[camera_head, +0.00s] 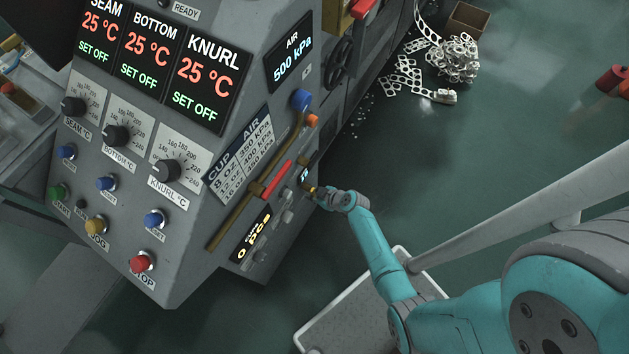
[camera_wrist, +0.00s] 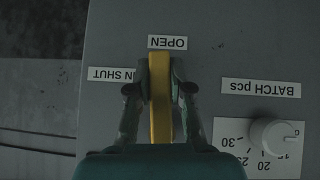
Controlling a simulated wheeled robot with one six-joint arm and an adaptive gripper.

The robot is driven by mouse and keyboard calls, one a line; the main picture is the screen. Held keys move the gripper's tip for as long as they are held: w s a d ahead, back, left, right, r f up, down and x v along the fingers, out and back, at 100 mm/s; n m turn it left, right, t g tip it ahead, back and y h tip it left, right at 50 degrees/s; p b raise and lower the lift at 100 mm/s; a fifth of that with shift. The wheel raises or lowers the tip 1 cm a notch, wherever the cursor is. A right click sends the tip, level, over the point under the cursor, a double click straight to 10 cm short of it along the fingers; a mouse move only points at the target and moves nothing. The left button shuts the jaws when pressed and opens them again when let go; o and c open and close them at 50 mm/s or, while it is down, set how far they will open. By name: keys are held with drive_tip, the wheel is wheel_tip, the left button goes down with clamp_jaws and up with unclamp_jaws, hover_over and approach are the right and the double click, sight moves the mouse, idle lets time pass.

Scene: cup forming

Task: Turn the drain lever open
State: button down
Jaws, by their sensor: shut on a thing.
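The drain lever (camera_wrist: 159,72) is a long yellow bar on the grey panel. In the wrist view it stands straight along the picture, its far end close to the OPEN label (camera_wrist: 167,42), which reads upside down. A second label (camera_wrist: 110,75) at its left shows "N SHUT", the rest hidden by a finger. My gripper (camera_wrist: 160,92) is shut on the lever, one dark finger on each side. In the head view my gripper (camera_head: 322,194) is at the machine's right side face, with a small yellow bit of the lever at its tips; most of the lever is hidden.
A BATCH pcs knob (camera_wrist: 274,136) is right of my gripper in the wrist view. In the head view a brown pipe (camera_head: 235,228) and a red handle (camera_head: 277,179) lie left of my gripper. A pale tray (camera_head: 340,325) is below my arm. Green floor lies right.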

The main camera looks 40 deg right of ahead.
drive_tip(key=shift+s+a+y, duration=0.15)
drive_tip(key=shift+a+y, duration=0.05)
drive_tip(key=shift+y, duration=0.1)
idle(0.4)
drive_tip(key=c, duration=1)
unclamp_jaws()
drive_tip(key=shift+c, duration=0.2)
drive_tip(key=v, duration=1.2)
